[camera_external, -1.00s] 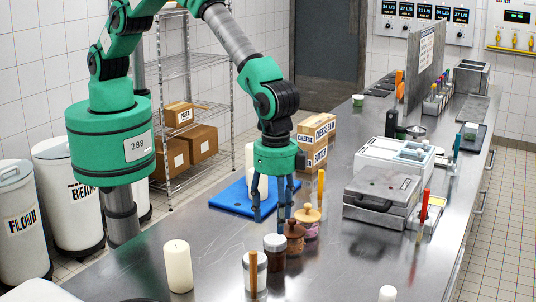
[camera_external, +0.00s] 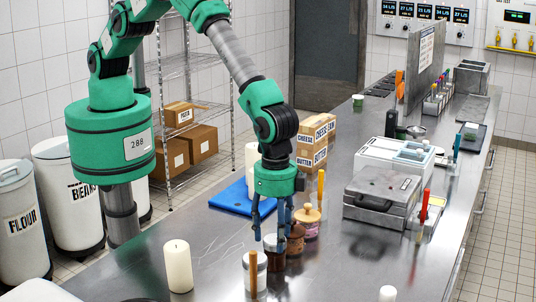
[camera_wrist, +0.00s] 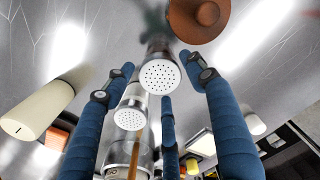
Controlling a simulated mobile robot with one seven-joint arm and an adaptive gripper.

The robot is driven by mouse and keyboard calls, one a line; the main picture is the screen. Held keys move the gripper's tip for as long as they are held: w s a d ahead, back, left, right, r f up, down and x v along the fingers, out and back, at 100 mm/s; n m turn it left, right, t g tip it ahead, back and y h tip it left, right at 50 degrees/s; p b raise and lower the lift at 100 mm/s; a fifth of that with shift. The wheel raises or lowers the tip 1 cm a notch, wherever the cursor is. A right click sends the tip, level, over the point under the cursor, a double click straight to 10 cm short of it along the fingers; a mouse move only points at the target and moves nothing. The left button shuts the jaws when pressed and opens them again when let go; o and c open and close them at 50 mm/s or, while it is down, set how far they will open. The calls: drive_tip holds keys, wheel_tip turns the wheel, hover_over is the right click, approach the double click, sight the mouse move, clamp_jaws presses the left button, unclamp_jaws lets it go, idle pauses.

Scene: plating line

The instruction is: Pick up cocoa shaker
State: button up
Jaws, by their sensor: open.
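The cocoa shaker (camera_external: 274,255), dark brown with a pale lid, stands on the steel counter, partly hidden by my fingers in the external view. In the wrist view I take the perforated lid (camera_wrist: 160,75) between my fingers to be its top. My gripper (camera_external: 270,240) has blue fingers; it is open, pointing down, above and around the shaker's upper part. Contact cannot be made out. In the wrist view my gripper (camera_wrist: 160,82) has fingers to the left, right and below the lid.
A white candle (camera_external: 178,268) is at left. A blue board (camera_external: 230,196) lies behind.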

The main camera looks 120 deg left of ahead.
sight(275, 253)
drive_tip(key=shift+f+p, duration=0.35)
drive_tip(key=shift+f, duration=1.65)
drive_tip(key=c, duration=1)
